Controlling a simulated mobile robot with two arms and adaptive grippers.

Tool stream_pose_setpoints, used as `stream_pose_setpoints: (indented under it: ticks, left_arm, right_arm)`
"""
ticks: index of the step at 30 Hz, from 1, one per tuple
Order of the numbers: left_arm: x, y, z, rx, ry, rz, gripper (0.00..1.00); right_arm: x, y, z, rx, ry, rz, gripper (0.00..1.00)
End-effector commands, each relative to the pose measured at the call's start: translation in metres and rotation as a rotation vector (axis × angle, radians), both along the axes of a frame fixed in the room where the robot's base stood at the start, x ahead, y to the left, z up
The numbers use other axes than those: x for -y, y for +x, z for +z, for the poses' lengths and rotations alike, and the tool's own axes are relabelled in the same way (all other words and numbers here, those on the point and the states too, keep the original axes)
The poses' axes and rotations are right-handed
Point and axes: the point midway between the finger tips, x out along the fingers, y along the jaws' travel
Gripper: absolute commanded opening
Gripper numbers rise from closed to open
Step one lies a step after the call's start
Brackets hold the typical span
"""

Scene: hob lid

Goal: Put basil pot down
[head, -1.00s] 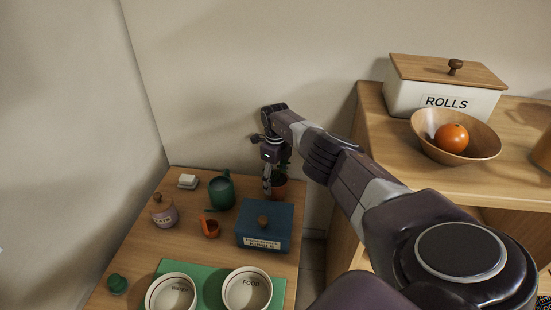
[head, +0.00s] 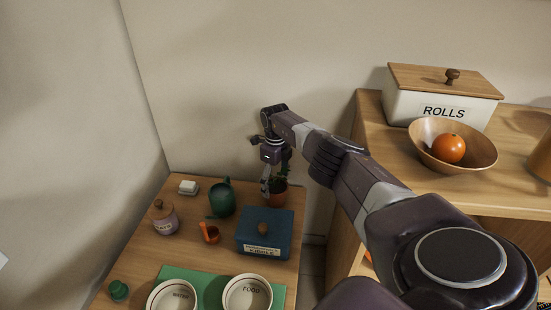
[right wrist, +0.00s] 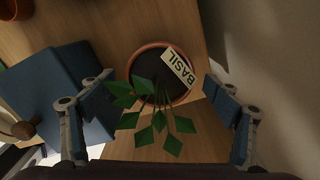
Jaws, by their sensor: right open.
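The basil pot (head: 278,193), terracotta with green leaves, stands upright on the low wooden table at its back right corner, behind the blue box. In the right wrist view the pot (right wrist: 148,50) shows from above with dark soil, leaves and a BASIL label (right wrist: 178,67). My right gripper (head: 270,186) is open at the pot, partly in front of it in the head view. In the right wrist view the fingers (right wrist: 160,92) stand wide on both sides of the leaves, apart from the pot. My left gripper is not in view.
The blue box (head: 264,246) with a wooden knob is close in front of the pot. A green watering can (head: 221,198), orange scoop (head: 209,233), lilac jar (head: 164,218) and two bowls share the table. A higher wooden counter (head: 371,108) stands at right.

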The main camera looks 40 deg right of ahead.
Motion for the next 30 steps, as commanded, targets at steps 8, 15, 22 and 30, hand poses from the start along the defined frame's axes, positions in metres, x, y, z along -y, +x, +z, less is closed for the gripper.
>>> stream_pose_setpoints:
  ticks: [8,15,22,30]
  left_arm:
    - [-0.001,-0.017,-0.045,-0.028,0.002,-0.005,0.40]
    - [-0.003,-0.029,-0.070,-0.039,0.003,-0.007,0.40]
    - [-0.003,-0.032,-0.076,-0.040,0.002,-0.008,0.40]
    - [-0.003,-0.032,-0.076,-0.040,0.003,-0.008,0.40]
  right_arm:
    - [0.001,0.001,0.049,0.002,-0.001,0.001,0.82]
    - [0.001,0.000,0.087,0.001,-0.001,0.001,0.82]
    - [0.000,0.000,0.097,-0.001,0.000,0.000,0.82]
    - [0.000,0.000,0.097,-0.001,0.000,0.000,0.82]
